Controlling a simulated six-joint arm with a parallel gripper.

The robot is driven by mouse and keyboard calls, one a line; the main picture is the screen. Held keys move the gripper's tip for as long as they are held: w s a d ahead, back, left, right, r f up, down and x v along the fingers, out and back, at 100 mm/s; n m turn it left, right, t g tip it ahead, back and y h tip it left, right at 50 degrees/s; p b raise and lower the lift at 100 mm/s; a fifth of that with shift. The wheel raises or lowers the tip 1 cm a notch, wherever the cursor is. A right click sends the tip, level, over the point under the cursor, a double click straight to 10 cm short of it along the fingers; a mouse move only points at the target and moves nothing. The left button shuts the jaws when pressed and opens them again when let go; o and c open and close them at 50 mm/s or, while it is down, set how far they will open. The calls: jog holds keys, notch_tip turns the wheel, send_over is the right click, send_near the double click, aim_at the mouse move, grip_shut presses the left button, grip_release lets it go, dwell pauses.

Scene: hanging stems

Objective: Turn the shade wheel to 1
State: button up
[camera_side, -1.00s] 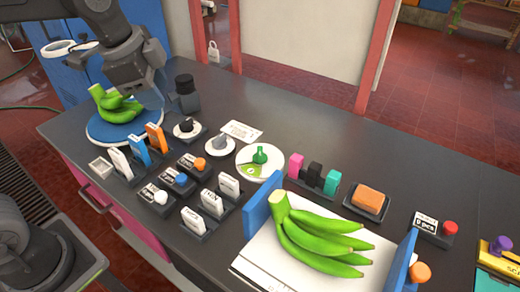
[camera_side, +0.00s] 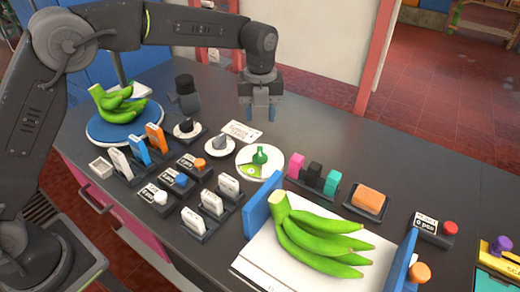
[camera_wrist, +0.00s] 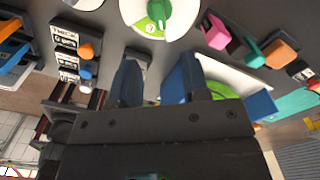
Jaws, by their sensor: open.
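The wheel that looks like the shade wheel (camera_side: 251,172) is a white disc with a light green sector and a dark green knob (camera_side: 260,156) standing at its middle. It lies flat on the dark counter. In the wrist view the wheel (camera_wrist: 136,10) is at the top edge, partly cut off, with its green knob (camera_wrist: 158,10); a small mark on the green sector is too small to read. My gripper (camera_side: 260,116) is open and empty, pointing down above the counter, behind the wheel in the side view and apart from it. Its two fingers (camera_wrist: 158,66) show in the wrist view.
A white label card (camera_side: 242,132) and a grey-knobbed dial (camera_side: 220,147) lie near the wheel. Pink, black and teal blocks (camera_side: 313,174) stand to its right. Green bananas (camera_side: 320,240) lie between blue plates in front; more bananas (camera_side: 118,104) sit on a blue disc. Several switches and tags stand left.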

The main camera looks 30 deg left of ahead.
aim_at(260, 151)
notch_tip(260, 151, down, 12)
jog(key=shift+f, duration=0.1)
jog(key=shift+c, duration=0.3)
grip_shut()
dwell(0.3)
